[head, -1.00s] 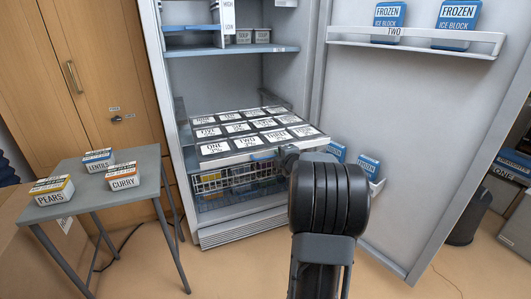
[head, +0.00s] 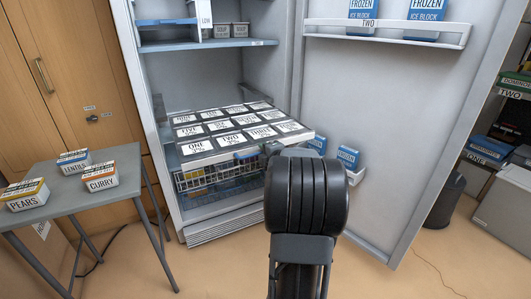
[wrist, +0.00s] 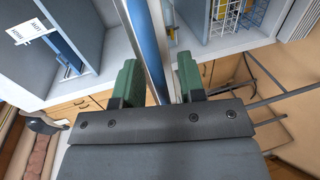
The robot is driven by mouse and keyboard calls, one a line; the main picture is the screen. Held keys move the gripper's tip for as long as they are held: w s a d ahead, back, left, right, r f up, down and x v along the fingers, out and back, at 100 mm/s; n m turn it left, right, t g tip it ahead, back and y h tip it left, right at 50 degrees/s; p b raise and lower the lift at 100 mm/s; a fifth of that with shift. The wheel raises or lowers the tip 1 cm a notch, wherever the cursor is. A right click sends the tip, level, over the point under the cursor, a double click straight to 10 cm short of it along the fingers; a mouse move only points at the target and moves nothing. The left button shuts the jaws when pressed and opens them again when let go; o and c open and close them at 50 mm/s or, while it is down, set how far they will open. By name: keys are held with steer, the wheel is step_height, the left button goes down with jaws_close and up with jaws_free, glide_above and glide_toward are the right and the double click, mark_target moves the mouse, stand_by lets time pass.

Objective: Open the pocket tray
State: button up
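The pocket tray (head: 214,155) is low in the open fridge, its top covered by rows of white numbered cards. Its front edge projects out of the fridge, with a blue strip (head: 247,153) on the front face. My gripper (wrist: 160,80) is at the right part of that front; my dark wrist hides its fingers in the head view. In the wrist view, two green fingers stand apart on either side of a long blue bar (wrist: 157,40). I cannot tell whether they press on it.
A wire basket (head: 195,183) sits below the tray. The open fridge door (head: 385,130) stands to the right, its lower rack holding ice blocks (head: 348,157). A grey table (head: 55,204) with PEARS, LENTILS and CURRY boxes is at the left. The floor in front is partly clear.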

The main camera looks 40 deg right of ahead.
steer(key=p+v, duration=0.3)
steer(key=v, duration=1)
steer(key=shift+s, duration=0.35)
steer(key=shift+a+r, duration=0.15)
steer(key=w+a+r+m+g+h+p, duration=0.1)
steer(key=w+a+r+m+g+p, duration=0.1)
steer(key=a+r+m+p, duration=0.45)
steer(key=w+a+r+m+g+h+p, duration=0.1)
steer(key=w+a+r+m+g+p, duration=0.2)
steer(key=r+p, duration=0.55)
steer(key=s+a+r+m+g+y+p, duration=0.2)
steer(key=s+a+p, duration=0.3)
steer(key=a, duration=0.5)
steer(key=s+a+r+m+g+y+p, duration=0.3)
steer(key=a+p, duration=0.4)
steer(key=a, duration=0.4)
steer(key=shift+s+a+r+g+y, duration=0.2)
steer(key=shift+s+r+g+y, duration=0.25)
steer(key=shift+s+g+y, duration=0.4)
